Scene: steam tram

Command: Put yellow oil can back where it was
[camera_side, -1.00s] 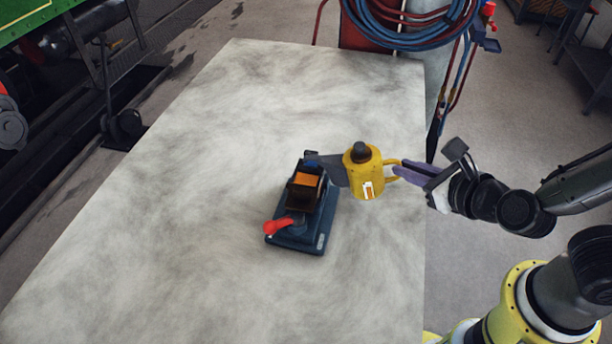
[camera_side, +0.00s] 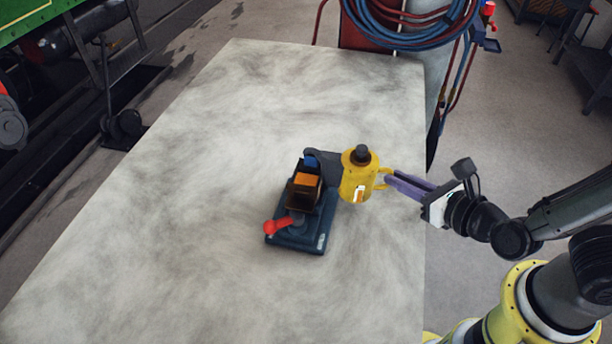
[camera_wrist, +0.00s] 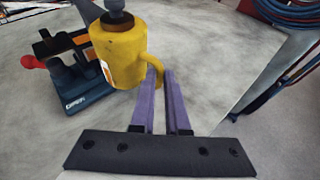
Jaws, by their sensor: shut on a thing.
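The yellow oil can (camera_side: 358,178) has a dark cap, a grey spout pointing left and a handle on its right. My gripper (camera_side: 388,183) is shut on the can's handle with its purple fingers. The can looks close to upright; I cannot tell whether its base touches the table. In the wrist view the can (camera_wrist: 118,55) is just ahead of the fingers (camera_wrist: 160,75), with the handle between them. The spout end reaches over or beside the blue vise-like device (camera_side: 297,238), which holds an orange block (camera_side: 308,180).
The pale stone-look table (camera_side: 170,220) is mostly clear to the left, behind and in front. The device's red handle (camera_side: 277,226) sticks out left. Coiled hoses (camera_side: 410,25) hang beyond the table's far edge.

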